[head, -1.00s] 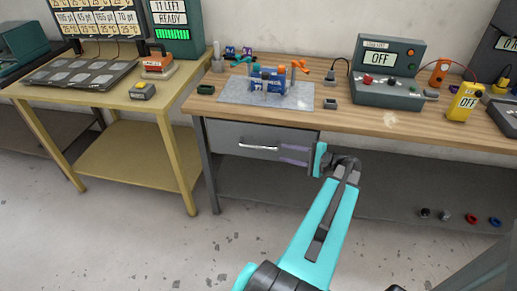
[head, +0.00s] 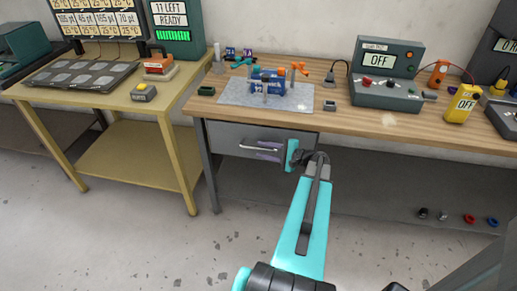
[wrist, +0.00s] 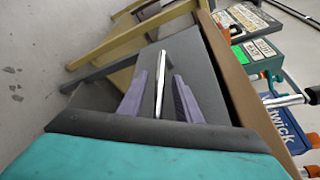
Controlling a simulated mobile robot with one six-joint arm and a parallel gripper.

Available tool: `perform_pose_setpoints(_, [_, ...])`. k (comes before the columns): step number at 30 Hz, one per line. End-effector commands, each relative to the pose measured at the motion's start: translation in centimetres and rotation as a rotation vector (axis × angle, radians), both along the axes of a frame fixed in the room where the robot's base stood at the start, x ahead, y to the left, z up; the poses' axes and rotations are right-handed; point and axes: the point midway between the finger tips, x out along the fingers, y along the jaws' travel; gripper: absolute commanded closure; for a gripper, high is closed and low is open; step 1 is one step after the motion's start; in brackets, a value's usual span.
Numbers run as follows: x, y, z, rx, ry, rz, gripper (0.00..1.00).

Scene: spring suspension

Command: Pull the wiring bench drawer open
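The grey drawer (head: 225,137) sits under the wooden wiring bench (head: 375,120) and looks closed. Its silver bar handle (head: 256,146) runs across the drawer front. My gripper (head: 267,151) is in front of the drawer at the right part of the handle. In the wrist view my gripper (wrist: 157,96) has its two purple fingers apart, with the handle (wrist: 160,82) lying between them. Gaps show on both sides of the handle, so the fingers do not appear to press on it.
On the bench are a grey mat (head: 235,95) with a blue part (head: 267,82) on it and a tester reading OFF (head: 385,72). A yellow table (head: 110,102) stands to the left. Several small rings lie on the lower shelf at right.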

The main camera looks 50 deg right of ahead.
Motion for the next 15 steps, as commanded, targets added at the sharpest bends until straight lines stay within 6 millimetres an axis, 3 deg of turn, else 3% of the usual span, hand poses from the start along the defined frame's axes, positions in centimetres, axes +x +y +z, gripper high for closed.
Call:
perform_pose_setpoints(6, [1.9,0.4,-0.3,0.0,0.0,0.001,0.69])
perform_pose_setpoints(15, [2.3,0.5,-0.5,0.0,0.0,-0.001,0.69])
